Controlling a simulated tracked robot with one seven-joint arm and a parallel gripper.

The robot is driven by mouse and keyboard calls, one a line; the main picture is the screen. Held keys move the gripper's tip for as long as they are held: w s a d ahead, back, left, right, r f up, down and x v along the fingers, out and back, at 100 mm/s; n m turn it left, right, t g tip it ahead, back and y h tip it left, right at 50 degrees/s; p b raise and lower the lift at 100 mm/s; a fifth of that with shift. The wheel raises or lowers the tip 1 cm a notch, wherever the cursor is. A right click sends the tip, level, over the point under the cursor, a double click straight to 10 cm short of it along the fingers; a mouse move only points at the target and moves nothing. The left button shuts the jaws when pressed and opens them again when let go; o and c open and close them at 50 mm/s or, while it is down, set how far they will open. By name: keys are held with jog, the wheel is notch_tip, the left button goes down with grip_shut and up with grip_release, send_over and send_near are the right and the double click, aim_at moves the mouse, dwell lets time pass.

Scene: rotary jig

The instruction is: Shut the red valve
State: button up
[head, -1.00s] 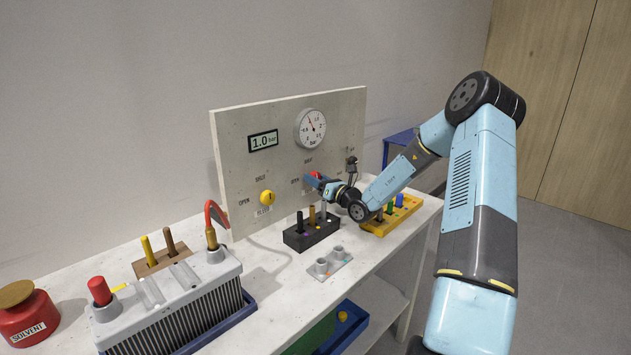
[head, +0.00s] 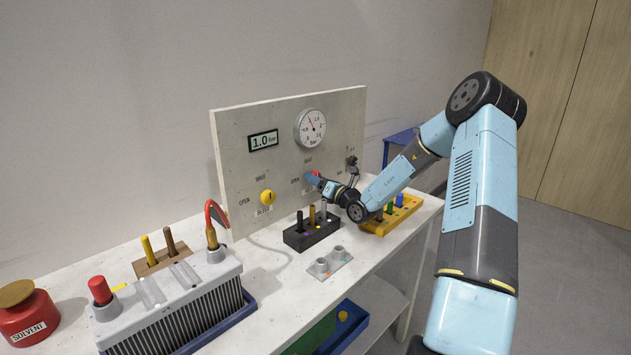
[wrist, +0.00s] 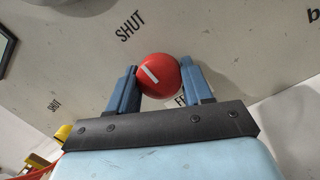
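The red valve (wrist: 160,76) is a round knob with a white pointer stripe on the upright panel (head: 232,160). In the wrist view it sits between the two blue fingers of my gripper (wrist: 161,84), which appear to touch it on both sides. The stripe lies slanted in that view, and a SHUT label (wrist: 130,25) is printed up and left of the knob. A label below the knob is partly hidden by the right finger. In the head view my gripper (head: 313,178) is at the panel and mostly covers the valve.
A yellow valve (head: 267,197) is left of my gripper. The gauge (head: 311,127) and a 1.0 bar display (head: 263,141) are above. Below stand a black block (head: 297,240) with pegs and a yellow block (head: 375,230). A toggle (head: 352,163) is close right of my gripper.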

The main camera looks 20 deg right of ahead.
jog(key=o, duration=0.4)
jog(key=shift+d, duration=0.1)
jog(key=v, duration=1.3)
jog(key=shift+s+d+f, duration=0.15)
jog(key=shift+s+f, duration=0.05)
jog(key=shift+s, duration=0.2)
